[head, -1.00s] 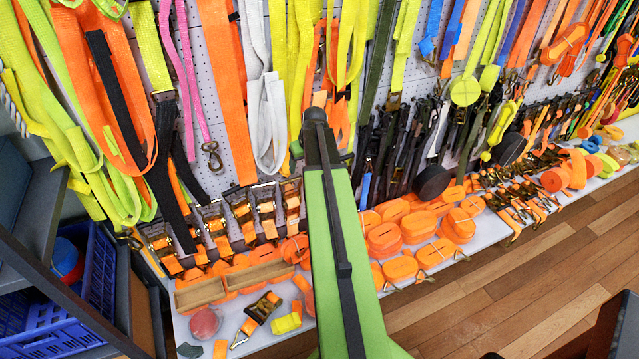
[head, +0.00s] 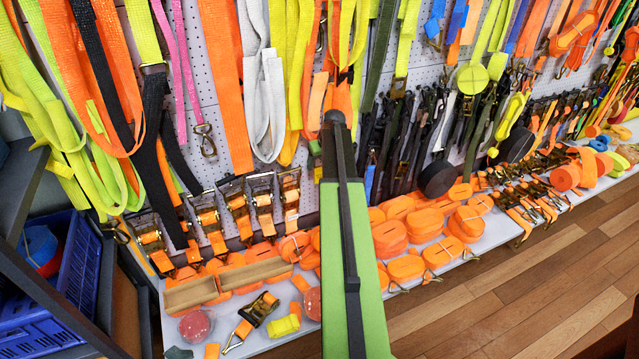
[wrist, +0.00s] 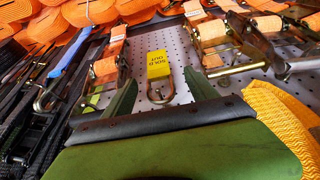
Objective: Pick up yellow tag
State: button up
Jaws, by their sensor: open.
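The yellow tag (wrist: 158,64) is a small flat rectangle with dark lettering in the wrist view. It hangs against the pegboard, and a metal shackle or hook (wrist: 160,92) shows next to it. My gripper (wrist: 160,88) is open, with its two green fingers on either side of the tag and hook in the picture. The fingers look empty; I cannot tell whether the tag is fully between them in depth. In the head view my green arm reaches to the wall and hides the fingertips.
Ratchet buckles (wrist: 240,40) hang close to the right of the fingers. A blue strap (wrist: 70,62) and dark straps (wrist: 40,125) are at left. In the head view, orange strap rolls (head: 390,238) crowd the white shelf (head: 440,273). Wooden floor (head: 520,285) is clear at lower right.

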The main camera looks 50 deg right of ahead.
aim_at(319, 167)
jog(key=shift+w+f, duration=0.15)
jog(key=shift+f, duration=0.15)
jog(key=b+x, duration=0.4)
jog(key=x, duration=0.1)
jog(key=shift+w+d+f+b, duration=0.1)
jog(key=shift+d+f+b, duration=0.1)
jog(key=shift+b, duration=0.2)
jog(key=shift+r, duration=0.2)
jog(key=c, duration=1.5)
jog(key=shift+o, duration=0.2)
jog(key=shift+r+p, duration=0.5)
jog(key=shift+p, duration=0.2)
notch_tip(319, 167, up, 3)
jog(key=p, duration=0.3)
jog(key=shift+r, duration=0.2)
jog(key=s+a, duration=0.3)
jog(key=s, duration=0.5)
jog(key=s+a, duration=0.3)
jog(key=s, duration=0.5)
jog(key=shift+s+a+f, duration=0.4)
jog(key=shift+f, duration=0.05)
